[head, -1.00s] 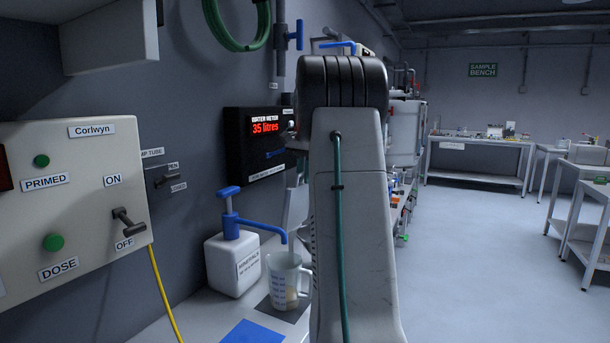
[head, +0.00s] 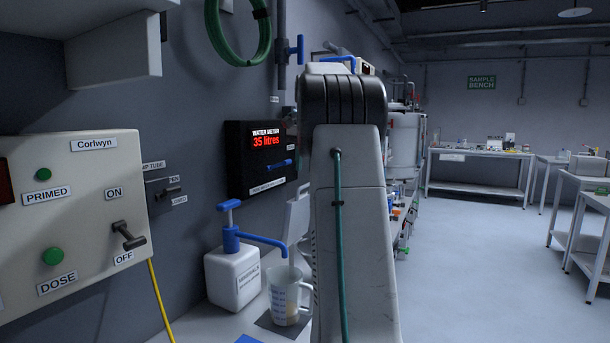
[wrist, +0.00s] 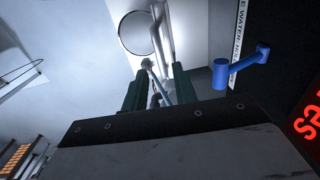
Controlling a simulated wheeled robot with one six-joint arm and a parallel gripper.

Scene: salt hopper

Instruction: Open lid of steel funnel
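I cannot make out the steel funnel or its lid for certain in either view. A round grey disc with a dark rim (wrist: 140,33) shows at the top of the wrist view, in front of a pale panel; I cannot tell whether it is the lid. My gripper (wrist: 158,80) shows in the wrist view with its two dark green fingers apart. A thin grey rod or pipe shows between them, farther off; I see no contact. In the head view my own arm fills the middle and hides the gripper.
A water meter (head: 262,160) reading 35 litres is on the left wall; its blue lever (wrist: 240,68) shows right of my fingers. A mineral bottle with blue pump (head: 233,275) and a clear jug (head: 287,300) stand left of my arm. The floor at right is clear.

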